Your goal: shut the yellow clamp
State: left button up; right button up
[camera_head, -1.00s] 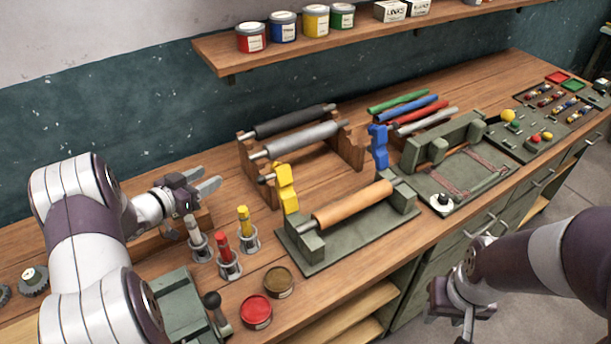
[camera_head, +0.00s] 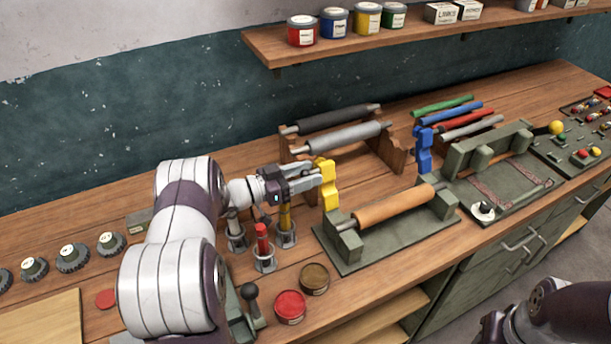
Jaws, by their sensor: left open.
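The yellow clamp (camera_head: 328,186) stands upright at the left end of a green cradle (camera_head: 385,246) that bears an orange-brown roller (camera_head: 398,205). A matching blue clamp (camera_head: 424,151) stands at the cradle's far right end. My left gripper (camera_head: 312,178) is open, its fingertips right at the left side of the yellow clamp. Whether they touch it I cannot tell. Of my right arm only a dark part shows at the bottom right; its gripper's jaws cannot be made out.
Below my left gripper stand holders with a red tool (camera_head: 263,245) and a yellow tool (camera_head: 285,220). A red tin (camera_head: 290,306) and a brown tin (camera_head: 314,278) sit near the front edge. A rack with a grey roller (camera_head: 335,139) stands behind the clamp.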

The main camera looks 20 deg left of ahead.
pick_arm(q)
grip_shut()
jog(key=s+d+m, duration=0.1)
jog(key=m, duration=0.1)
jog(key=s+d+m+b, duration=0.1)
jog(key=s+d+m, duration=0.1)
jog(key=d+m, duration=0.1)
jog(key=shift+s+d+r+m, duration=0.1)
jog(key=shift+s+r+m, duration=0.15)
jog(key=shift+s+m, duration=0.1)
grip_release()
jog(key=p+v, duration=0.1)
jog(key=v, duration=1.1)
jog(key=shift+s+a, duration=0.25)
